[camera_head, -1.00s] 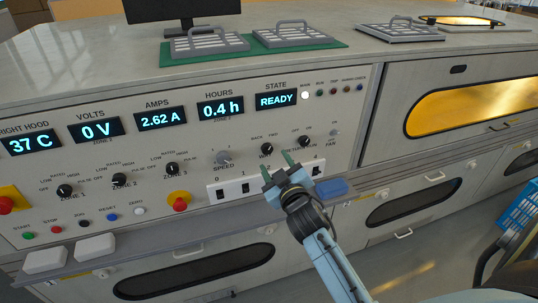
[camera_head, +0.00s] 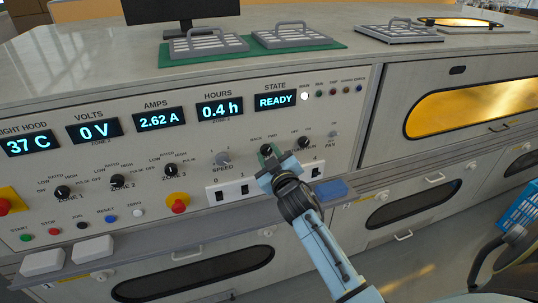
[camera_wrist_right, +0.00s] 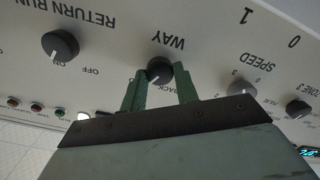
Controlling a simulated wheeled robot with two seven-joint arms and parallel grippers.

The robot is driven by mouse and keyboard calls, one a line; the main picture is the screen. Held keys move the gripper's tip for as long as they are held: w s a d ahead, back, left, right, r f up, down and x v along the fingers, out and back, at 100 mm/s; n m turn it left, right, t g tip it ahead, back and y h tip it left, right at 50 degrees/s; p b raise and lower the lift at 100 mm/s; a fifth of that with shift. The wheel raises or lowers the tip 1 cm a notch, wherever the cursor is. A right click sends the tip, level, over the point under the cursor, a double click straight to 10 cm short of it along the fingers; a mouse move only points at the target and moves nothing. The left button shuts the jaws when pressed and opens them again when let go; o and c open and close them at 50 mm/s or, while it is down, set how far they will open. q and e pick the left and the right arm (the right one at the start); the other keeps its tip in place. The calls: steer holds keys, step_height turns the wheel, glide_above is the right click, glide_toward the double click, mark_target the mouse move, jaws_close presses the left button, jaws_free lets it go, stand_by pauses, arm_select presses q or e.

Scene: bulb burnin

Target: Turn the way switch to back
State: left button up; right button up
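The way switch is a black round knob (camera_wrist_right: 159,69) under the upside-down word WAY in the right wrist view. Its pale pointer mark points down and to the left, to one side of the partly covered BACK label (camera_wrist_right: 164,90). My right gripper (camera_wrist_right: 160,78) has its two green fingers on either side of the knob, close against it, and looks shut on it. In the head view the right gripper (camera_head: 268,158) reaches the panel and covers most of the knob. The left gripper is not in view.
The return run knob (camera_wrist_right: 60,46) and the speed knob (camera_wrist_right: 243,90) flank the way switch.

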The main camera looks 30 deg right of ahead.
steer(key=shift+c, duration=0.6)
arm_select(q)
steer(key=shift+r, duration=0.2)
arm_select(e)
steer(key=shift+n, duration=0.4)
steer(key=shift+n+p, duration=0.5)
steer(key=shift+n, duration=0.5)
steer(key=n, duration=0.3)
steer(key=shift+n+p, duration=0.4)
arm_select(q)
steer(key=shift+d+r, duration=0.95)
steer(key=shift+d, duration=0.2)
arm_select(e)
steer(key=n, duration=0.5)
arm_select(q)
steer(key=shift+p, duration=0.3)
arm_select(e)
steer(key=shift+f+n, duration=0.1)
steer(key=shift+n, duration=0.3)
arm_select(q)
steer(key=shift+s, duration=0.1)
arm_select(e)
steer(key=o, duration=1)
